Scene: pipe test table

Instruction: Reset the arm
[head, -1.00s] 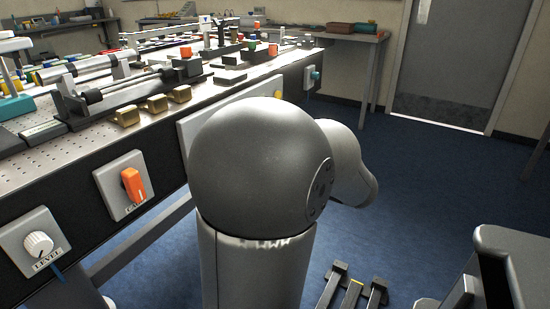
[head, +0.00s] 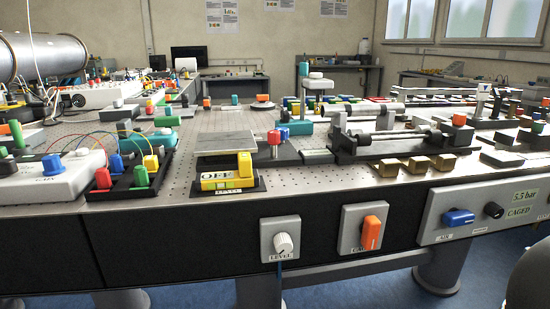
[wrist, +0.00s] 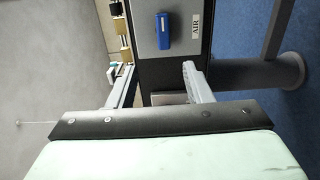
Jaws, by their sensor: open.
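My arm (head: 531,277) shows only as a dark rounded piece at the lower right edge of the head view. My gripper (wrist: 158,68) is in the wrist view, with its two fingers spread apart and nothing between them. Beyond the fingertips is the front panel (wrist: 183,15) of the pipe test table, with a blue switch (wrist: 163,30) labelled AIR. The gripper looks apart from the panel, though the exact distance cannot be told. The same blue switch shows in the head view (head: 458,217) on the grey panel at the right.
The perforated table top (head: 300,178) is crowded with fixtures. A LEVEL knob (head: 283,243) and an orange switch (head: 372,232) stick out of the table's front. A table leg (wrist: 278,70) stands at the right in the wrist view. Blue floor (head: 385,290) is open in front.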

